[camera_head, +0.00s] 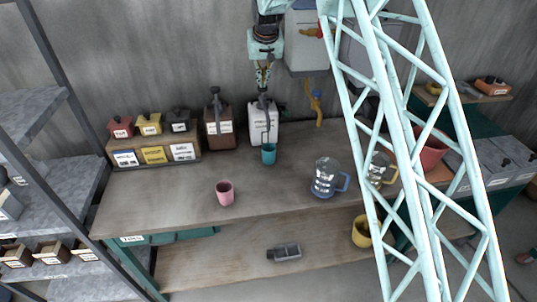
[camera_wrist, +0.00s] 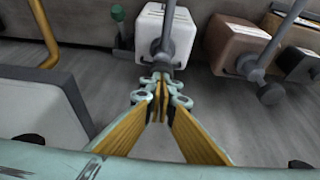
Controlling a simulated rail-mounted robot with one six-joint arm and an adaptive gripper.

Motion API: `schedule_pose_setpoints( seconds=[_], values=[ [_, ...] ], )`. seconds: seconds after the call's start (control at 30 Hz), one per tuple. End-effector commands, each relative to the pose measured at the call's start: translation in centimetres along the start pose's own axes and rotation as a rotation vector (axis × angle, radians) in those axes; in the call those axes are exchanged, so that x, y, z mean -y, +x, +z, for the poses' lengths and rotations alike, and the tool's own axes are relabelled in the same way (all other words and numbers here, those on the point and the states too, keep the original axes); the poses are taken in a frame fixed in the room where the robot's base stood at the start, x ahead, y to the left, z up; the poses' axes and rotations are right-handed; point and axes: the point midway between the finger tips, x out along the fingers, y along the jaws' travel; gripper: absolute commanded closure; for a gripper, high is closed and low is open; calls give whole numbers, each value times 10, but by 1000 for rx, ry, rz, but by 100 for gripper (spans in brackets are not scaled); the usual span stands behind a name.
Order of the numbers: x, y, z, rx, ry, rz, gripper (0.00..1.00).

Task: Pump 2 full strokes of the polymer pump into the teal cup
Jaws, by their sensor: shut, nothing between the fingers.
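The teal cup (camera_head: 268,154) stands upright on the workbench, in front of the white pump bottle (camera_head: 263,125) and below its grey pump head (camera_head: 263,101). A brown pump bottle (camera_head: 219,126) stands just left of it. The labels are too small for me to tell which one is the polymer pump. My gripper (camera_head: 262,84) is shut and empty, pointing down just above the white bottle's pump head. In the wrist view its fingertips (camera_wrist: 161,88) are together near the white bottle (camera_wrist: 167,35). I cannot tell whether they touch the pump. The teal cup is not identifiable in the wrist view.
A pink cup (camera_head: 225,192) stands near the bench's front edge, and a glass jug (camera_head: 326,178) stands to the right. Small labelled containers (camera_head: 150,125) line the back left. A wall cabinet (camera_head: 305,42) hangs behind. The bench (camera_head: 160,200) is clear at front left.

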Motion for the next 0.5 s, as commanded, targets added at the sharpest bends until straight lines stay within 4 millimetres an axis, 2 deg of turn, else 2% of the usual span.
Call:
schedule_pose_setpoints(
  seconds=[0.5],
  values=[
    [0,-18,-7,1,0,0,100]
  ],
)
